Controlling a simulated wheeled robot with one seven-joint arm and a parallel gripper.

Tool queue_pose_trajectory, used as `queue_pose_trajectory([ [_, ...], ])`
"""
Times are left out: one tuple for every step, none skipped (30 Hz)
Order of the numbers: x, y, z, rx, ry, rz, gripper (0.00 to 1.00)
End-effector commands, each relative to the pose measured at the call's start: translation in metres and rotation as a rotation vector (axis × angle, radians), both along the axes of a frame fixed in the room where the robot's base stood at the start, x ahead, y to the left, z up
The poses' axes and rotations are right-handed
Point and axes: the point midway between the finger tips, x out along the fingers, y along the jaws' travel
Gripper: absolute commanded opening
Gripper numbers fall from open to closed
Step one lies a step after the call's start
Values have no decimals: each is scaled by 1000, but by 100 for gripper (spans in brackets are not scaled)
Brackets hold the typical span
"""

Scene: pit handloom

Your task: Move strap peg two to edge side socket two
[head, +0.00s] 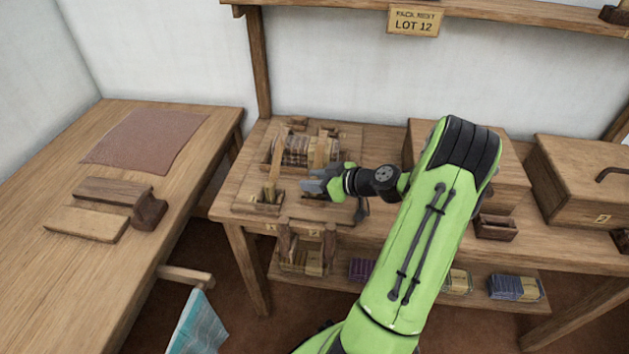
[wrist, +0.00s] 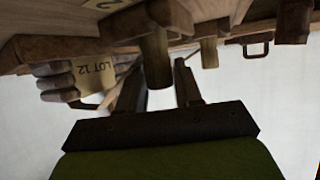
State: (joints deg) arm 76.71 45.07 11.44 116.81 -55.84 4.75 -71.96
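My gripper (head: 306,186) reaches in from the right, low over the wooden board (head: 240,205) on the bench. In the wrist view its two dark fingers (wrist: 160,88) stand apart. A wooden peg (wrist: 155,62) shows between or just beyond them, with a gap on its right side; I cannot tell its depth. In the head view an upright peg (head: 270,190) stands in a small block socket (head: 265,205), left of the fingertips. Other wooden blocks (head: 298,122) stand behind the strapped bundle (head: 295,151). I cannot read which peg or socket is number two.
Wooden boxes (head: 575,180) stand at the right of the bench. A lower shelf (head: 400,285) holds several packets. The left table (head: 60,170) carries a brown cloth and wooden blocks.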

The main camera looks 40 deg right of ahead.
Motion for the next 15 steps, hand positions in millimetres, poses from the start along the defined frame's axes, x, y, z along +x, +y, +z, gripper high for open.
queue_pose_trajectory([
  [0,0,0,0,0,0,43],
  [0,0,1,0,0,0,47],
  [0,0,1,0,0,0,54],
  [0,0,1,0,0,0,57],
  [0,0,1,-1,0,0,57],
  [0,0,1,-1,0,0,57],
  [0,0,1,-1,0,0,57],
  [0,0,1,-1,0,0,57],
  [0,0,1,-1,0,0,57],
  [0,0,1,-1,0,0,57],
  [0,0,1,0,0,0,57],
  [0,0,2,0,0,0,57],
  [0,0,3,0,0,0,57],
  [0,0,5,0,0,0,57],
  [-4,-2,7,-2,1,-3,57],
])
